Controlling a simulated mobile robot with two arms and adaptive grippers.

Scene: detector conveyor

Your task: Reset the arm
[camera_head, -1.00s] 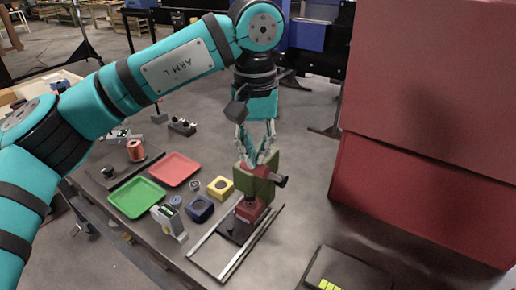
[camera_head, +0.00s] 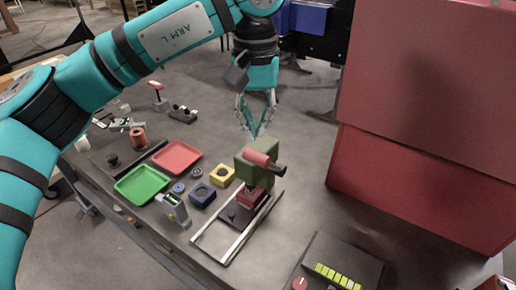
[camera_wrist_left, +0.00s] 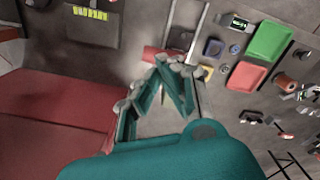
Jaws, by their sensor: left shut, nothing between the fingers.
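My left arm comes in from the left, and its teal gripper (camera_head: 254,136) points down. The fingertips are together with nothing between them. They are just above and behind a green block with a red cylinder (camera_head: 262,160) in the head view, apart from it as far as I can tell. The block stands on a red and black base on a metal rail frame (camera_head: 222,258). In the left wrist view the closed fingers (camera_wrist_left: 165,62) hide most of the block, and part of the red cylinder (camera_wrist_left: 152,53) shows beyond them. My right gripper is out of view.
A green tray (camera_head: 142,185), a red tray (camera_head: 176,156), a blue block (camera_head: 202,195) and a yellow block (camera_head: 222,175) lie left of the rails. A large red housing (camera_head: 425,185) stands at the right. A dark box with yellow-green cells (camera_head: 338,276) is in front.

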